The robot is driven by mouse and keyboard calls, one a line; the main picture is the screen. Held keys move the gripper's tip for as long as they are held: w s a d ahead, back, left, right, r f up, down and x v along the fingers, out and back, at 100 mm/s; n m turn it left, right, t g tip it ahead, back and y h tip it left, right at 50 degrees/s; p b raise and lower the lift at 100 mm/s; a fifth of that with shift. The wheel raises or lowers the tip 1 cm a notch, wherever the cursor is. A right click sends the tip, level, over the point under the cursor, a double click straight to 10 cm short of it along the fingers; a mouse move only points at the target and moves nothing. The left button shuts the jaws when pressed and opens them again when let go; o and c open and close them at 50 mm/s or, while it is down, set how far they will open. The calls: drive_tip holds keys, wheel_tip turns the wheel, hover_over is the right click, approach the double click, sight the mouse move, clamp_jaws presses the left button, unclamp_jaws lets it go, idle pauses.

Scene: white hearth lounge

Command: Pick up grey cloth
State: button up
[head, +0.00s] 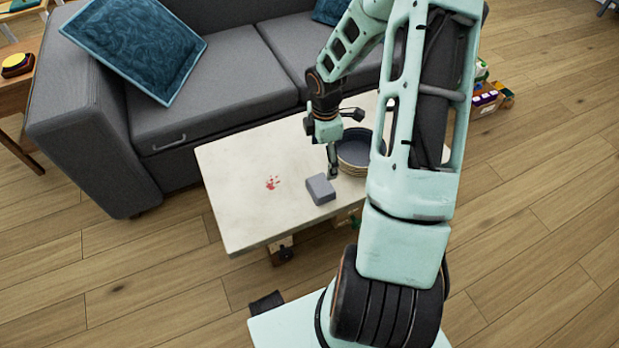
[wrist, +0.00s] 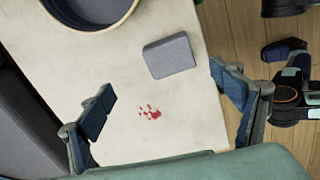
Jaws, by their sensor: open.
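The grey cloth (head: 321,189) is a small folded block lying on the pale table (head: 230,170). In the wrist view the cloth (wrist: 169,56) lies flat on the table top, near its edge and beyond my fingertips. My gripper (head: 333,160) is above the table, behind the cloth in the head view and apart from it. In the wrist view my gripper (wrist: 163,92) has its two fingers spread wide with nothing between them.
A round dark-lined basket (head: 354,152) stands on the table just behind the cloth, partly hidden by my arm. Red spots (head: 272,183) mark the table top left of the cloth. A grey sofa (head: 215,85) with blue cushions (head: 135,45) stands behind the table.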

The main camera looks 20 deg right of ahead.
sight(321, 184)
drive_tip(key=shift+s+a+f+n, duration=0.3)
drive_tip(key=shift+f, duration=0.3)
drive_tip(key=shift+s+a+f+n, duration=0.3)
drive_tip(key=shift+f, duration=0.3)
wheel_tip(321, 184, down, 5)
drive_tip(key=shift+r+b, duration=0.1)
drive_tip(key=shift+b, duration=1.1)
wheel_tip(321, 184, down, 6)
drive_tip(key=b, duration=0.2)
drive_tip(key=shift+w+d+r+b, duration=0.1)
drive_tip(key=shift+w+r+b, duration=0.1)
drive_tip(key=shift+b, duration=0.2)
drive_tip(key=shift+r, duration=0.1)
drive_tip(key=shift+s, duration=0.1)
drive_tip(key=c, duration=1.2)
